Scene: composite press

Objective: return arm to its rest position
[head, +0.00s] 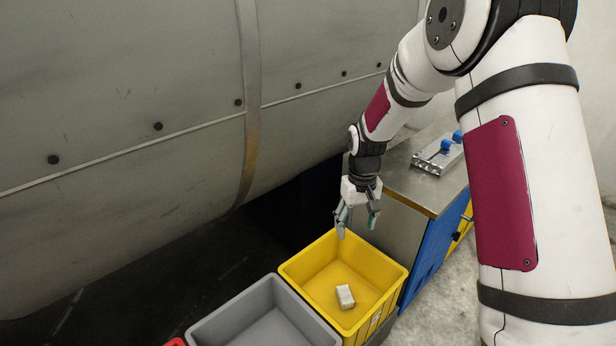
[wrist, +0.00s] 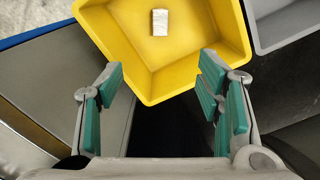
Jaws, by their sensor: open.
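My gripper (head: 357,218) hangs pointing down above the back rim of the yellow bin (head: 318,262). Its jaws are open and empty; in the wrist view the two green-padded fingers (wrist: 160,98) stand wide apart with nothing between them. My arm reaches forward from the right side of the head view, bent down at the wrist. A small whitish block (head: 345,296) lies on the floor of the yellow bin, apart from the fingers. It also shows in the wrist view (wrist: 160,22).
A grey bin (head: 215,325) stands left of the yellow one. A metal-topped cabinet with a blue side (head: 434,262) stands close to the right of my gripper, bearing a device with blue knobs (head: 438,157). A large grey metal cylinder (head: 120,120) fills the left and back.

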